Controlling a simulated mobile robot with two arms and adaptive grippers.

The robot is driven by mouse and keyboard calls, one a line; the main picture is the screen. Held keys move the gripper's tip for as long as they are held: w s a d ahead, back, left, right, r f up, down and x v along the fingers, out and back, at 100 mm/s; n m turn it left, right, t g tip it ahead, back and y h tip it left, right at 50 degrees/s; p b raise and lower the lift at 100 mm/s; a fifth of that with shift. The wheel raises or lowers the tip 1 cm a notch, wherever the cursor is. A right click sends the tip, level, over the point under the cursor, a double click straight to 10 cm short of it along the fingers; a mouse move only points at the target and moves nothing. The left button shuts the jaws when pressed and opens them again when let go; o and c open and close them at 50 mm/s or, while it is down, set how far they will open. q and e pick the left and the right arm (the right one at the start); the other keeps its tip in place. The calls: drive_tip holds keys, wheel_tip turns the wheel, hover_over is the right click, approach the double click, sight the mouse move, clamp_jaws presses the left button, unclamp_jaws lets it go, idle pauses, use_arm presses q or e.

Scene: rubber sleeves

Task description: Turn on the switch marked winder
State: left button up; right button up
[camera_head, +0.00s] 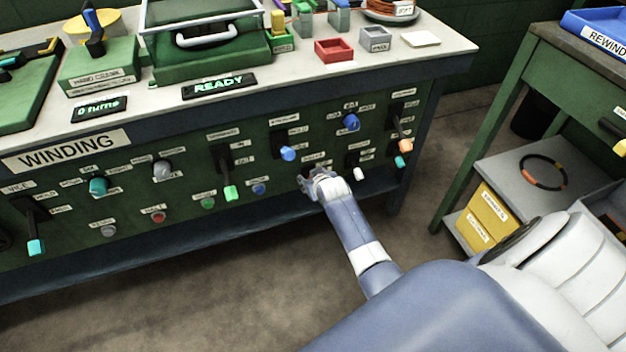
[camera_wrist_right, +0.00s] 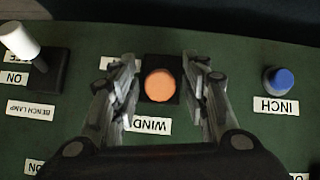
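In the right wrist view, which shows the panel upside down, an orange round-ended switch (camera_wrist_right: 160,85) stands on a dark plate. The label (camera_wrist_right: 150,124) beside it reads "WIND", with its end hidden by a finger. My right gripper (camera_wrist_right: 160,92) is open, with one finger on each side of the orange switch and a gap on both sides. In the head view my right gripper (camera_head: 313,184) is at the lower row of the green front panel (camera_head: 130,206) and hides this switch. My left gripper is not in view.
A white bench lamp lever (camera_wrist_right: 22,42) and a blue "INCH" button (camera_wrist_right: 279,80) flank the orange switch. Several other levers, knobs and buttons fill the panel, including a green lever (camera_head: 230,192). The floor in front is clear. A shelf unit (camera_head: 520,190) stands at right.

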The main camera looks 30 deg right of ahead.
drive_tip(key=shift+s, duration=0.2)
drive_tip(key=v, duration=1.1)
drive_tip(key=shift+s+r, duration=0.2)
drive_tip(key=shift+r, duration=0.1)
drive_tip(key=shift+a, duration=0.15)
idle(0.4)
